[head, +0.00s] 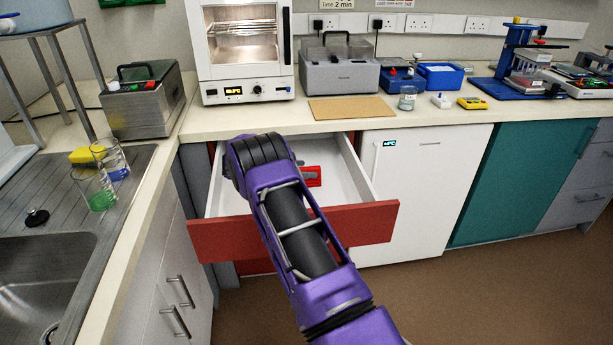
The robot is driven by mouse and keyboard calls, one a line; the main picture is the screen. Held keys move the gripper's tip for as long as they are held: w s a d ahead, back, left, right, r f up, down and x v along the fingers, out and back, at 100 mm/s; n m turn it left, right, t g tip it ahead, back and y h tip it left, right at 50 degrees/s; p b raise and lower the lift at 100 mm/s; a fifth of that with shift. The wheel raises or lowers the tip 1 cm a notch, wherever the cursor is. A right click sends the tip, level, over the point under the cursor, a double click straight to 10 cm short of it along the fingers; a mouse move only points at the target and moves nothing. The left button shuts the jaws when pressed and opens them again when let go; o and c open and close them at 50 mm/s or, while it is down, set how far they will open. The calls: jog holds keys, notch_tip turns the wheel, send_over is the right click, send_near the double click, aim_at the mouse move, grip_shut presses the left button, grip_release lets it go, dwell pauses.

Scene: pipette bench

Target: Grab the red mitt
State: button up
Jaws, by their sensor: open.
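A small red item (313,176), which looks like the red mitt, lies in the open drawer, right of my arm. Part of it may be hidden behind my arm. The drawer (350,222) has a red front and a white inside, and it is pulled out below the counter. My purple arm reaches over the drawer front, and its dark bent joint is above the drawer's left part. My gripper does not show; the arm hides whatever is beneath it.
The counter edge (340,130) runs just behind the drawer. A white oven (246,93), a brown board (351,109) and a grey water bath (340,73) stand on it. A sink (40,270) and glass beakers (96,195) are at left. The floor (480,300) at right is clear.

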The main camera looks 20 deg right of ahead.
grip_shut()
jog(key=shift+f, duration=0.1)
dwell(0.3)
